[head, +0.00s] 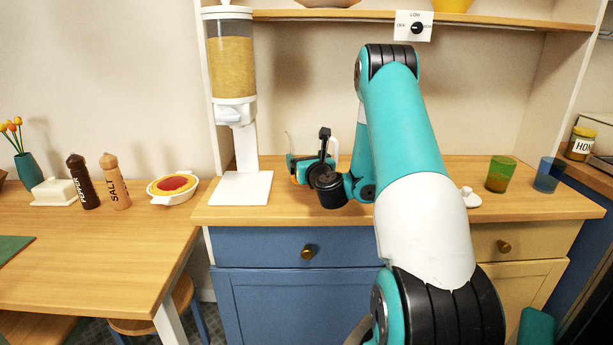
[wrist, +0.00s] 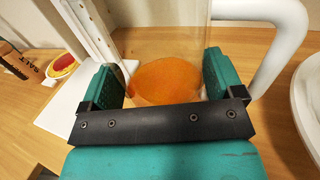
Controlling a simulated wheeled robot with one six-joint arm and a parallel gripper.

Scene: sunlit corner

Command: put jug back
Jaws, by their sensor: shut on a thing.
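The jug (wrist: 165,82) is clear, with orange contents and a white handle (wrist: 280,45) on its right side. In the wrist view it stands between the two teal fingers of my gripper (wrist: 160,88), which are shut on it. In the head view my gripper (head: 308,165) is over the wooden counter (head: 290,205), right of the cereal dispenser. There the jug is mostly hidden behind the gripper, and its white handle (head: 334,147) shows. I cannot tell whether its base touches the counter.
The cereal dispenser (head: 234,80) stands on a white base (head: 241,188) left of my gripper. A green glass (head: 501,174) and a blue glass (head: 548,175) stand at the right. A shelf (head: 300,15) runs above. A pie dish (head: 173,190) and shakers are on the left table.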

